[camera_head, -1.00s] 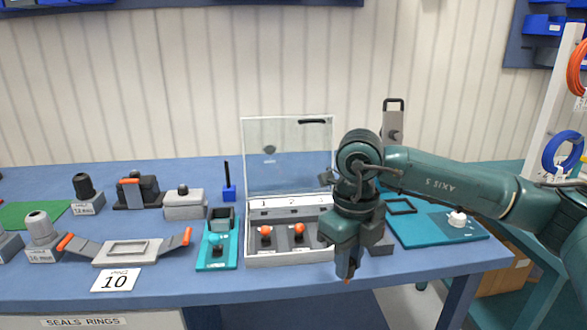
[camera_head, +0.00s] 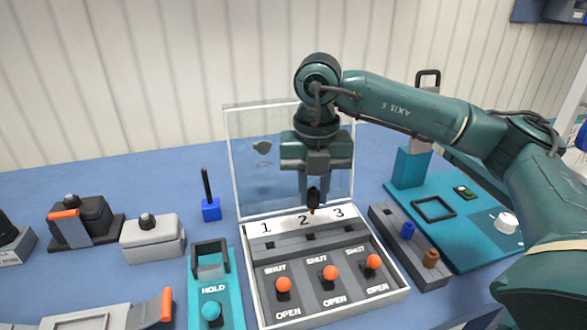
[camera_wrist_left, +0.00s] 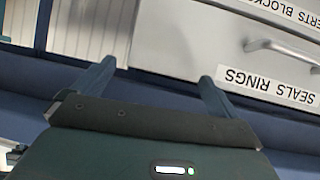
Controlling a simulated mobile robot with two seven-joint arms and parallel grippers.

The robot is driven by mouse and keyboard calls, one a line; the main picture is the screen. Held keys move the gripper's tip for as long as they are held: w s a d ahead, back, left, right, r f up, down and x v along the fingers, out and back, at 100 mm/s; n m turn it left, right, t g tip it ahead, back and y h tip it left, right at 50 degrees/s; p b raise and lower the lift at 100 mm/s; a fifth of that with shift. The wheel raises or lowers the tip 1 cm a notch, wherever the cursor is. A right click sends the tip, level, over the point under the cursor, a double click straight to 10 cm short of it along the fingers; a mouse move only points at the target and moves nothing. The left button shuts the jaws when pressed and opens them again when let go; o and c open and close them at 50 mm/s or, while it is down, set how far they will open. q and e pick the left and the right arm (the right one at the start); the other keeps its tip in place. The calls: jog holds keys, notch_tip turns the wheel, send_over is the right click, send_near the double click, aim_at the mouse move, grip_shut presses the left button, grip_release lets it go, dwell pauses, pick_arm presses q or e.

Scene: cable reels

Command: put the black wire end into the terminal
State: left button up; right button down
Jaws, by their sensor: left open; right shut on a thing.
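The terminal (camera_head: 376,313) is a light grey box with a raised clear lid, slots numbered 1, 2 and 3, and a lever with an orange knob below each number. My right gripper (camera_head: 313,190) is shut on the black wire end (camera_head: 313,197), which hangs upright with a small orange-brown tip pointing down. In the head view the tip shows just above the number 2; its exact height over the box is hard to tell. My left gripper (camera_wrist_left: 156,78) is open and empty in the left wrist view, with a drawer front beyond it.
A grey holder (camera_head: 384,222) with a blue piece (camera_head: 407,230) and a brown piece (camera_head: 431,258) stands right of the terminal. A teal fixture marked HOLD (camera_head: 228,285) stands to its left. The clear lid (camera_head: 243,155) rises behind the gripper.

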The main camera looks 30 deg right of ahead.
aim_at(312, 213)
jog(key=shift+w+f, duration=0.1)
jog(key=shift+w, duration=0.1)
jog(key=shift+s+f+b, duration=0.25)
jog(key=shift+f+b, duration=0.45)
jog(key=shift+f, duration=0.1)
notch_tip(312, 213, down, 3)
jog(key=shift+f+b, duration=0.1)
jog(key=shift+b, duration=0.9)
pick_arm(q)
jog(key=shift+s+d+f+n, duration=0.1)
jog(key=shift+d+f+n, duration=0.05)
jog(key=shift+f, duration=0.4)
jog(key=shift+d+f+n, duration=0.1)
jog(key=shift+f+n, duration=0.05)
jog(key=shift+f, duration=0.35)
pick_arm(e)
jog(key=shift+w, duration=0.1)
pick_arm(q)
jog(key=shift+f, duration=0.25)
jog(key=shift+f, duration=0.1)
jog(key=shift+f+b, duration=0.6)
jog(key=shift+b, duration=0.2)
pick_arm(e)
jog(key=shift+f, duration=0.75)
pick_arm(q)
jog(key=shift+r, duration=0.1)
pick_arm(e)
jog(key=shift+f, duration=0.15)
